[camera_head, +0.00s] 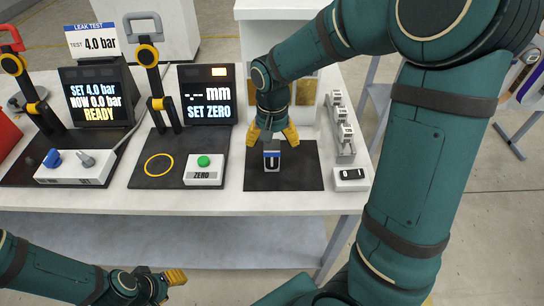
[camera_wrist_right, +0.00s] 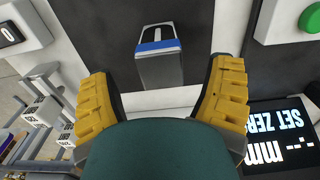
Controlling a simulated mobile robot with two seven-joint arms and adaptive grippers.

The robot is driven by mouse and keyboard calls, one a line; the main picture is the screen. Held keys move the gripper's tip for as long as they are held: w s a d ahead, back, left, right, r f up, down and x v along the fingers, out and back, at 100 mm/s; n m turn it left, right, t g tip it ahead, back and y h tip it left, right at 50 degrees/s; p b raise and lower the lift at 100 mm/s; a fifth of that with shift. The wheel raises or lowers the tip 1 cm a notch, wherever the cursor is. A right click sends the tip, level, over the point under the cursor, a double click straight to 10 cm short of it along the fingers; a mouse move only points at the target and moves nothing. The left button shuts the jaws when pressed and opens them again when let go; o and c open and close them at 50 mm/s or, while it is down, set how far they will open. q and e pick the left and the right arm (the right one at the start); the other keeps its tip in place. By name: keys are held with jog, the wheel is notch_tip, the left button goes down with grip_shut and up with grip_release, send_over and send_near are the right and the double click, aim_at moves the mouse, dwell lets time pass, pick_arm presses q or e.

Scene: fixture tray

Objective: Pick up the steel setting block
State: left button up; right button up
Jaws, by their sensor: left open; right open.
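The steel setting block (camera_head: 271,163) stands upright on a dark mat (camera_head: 308,178) on the bench. In the right wrist view the block (camera_wrist_right: 160,69) shows beyond and between the fingers, with gaps on both sides. My right gripper (camera_head: 271,137) is open above and behind the block in the head view, with yellow fingers spread. Contact with the block is not visible. My left gripper (camera_head: 175,277) is in front of the bench at lower left, away from the block, with its fingers partly seen.
Left of the mat is a gauge station with a ZERO button box (camera_head: 204,170) and a "SET ZERO" display (camera_head: 207,95). Right are a rack of small blocks (camera_head: 341,128) and a white box with a black part (camera_head: 351,180). A leak tester display (camera_head: 97,96) stands further left.

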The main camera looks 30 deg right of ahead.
notch_tip(320, 180, down, 4)
jog(key=shift+a+f+b, duration=0.1)
jog(key=shift+b, duration=0.4)
grip_shut()
jog(key=shift+r, duration=0.25)
notch_tip(320, 180, up, 10)
jog(key=p, duration=0.2)
jog(key=shift+f+p, duration=0.1)
jog(key=shift+p, duration=0.3)
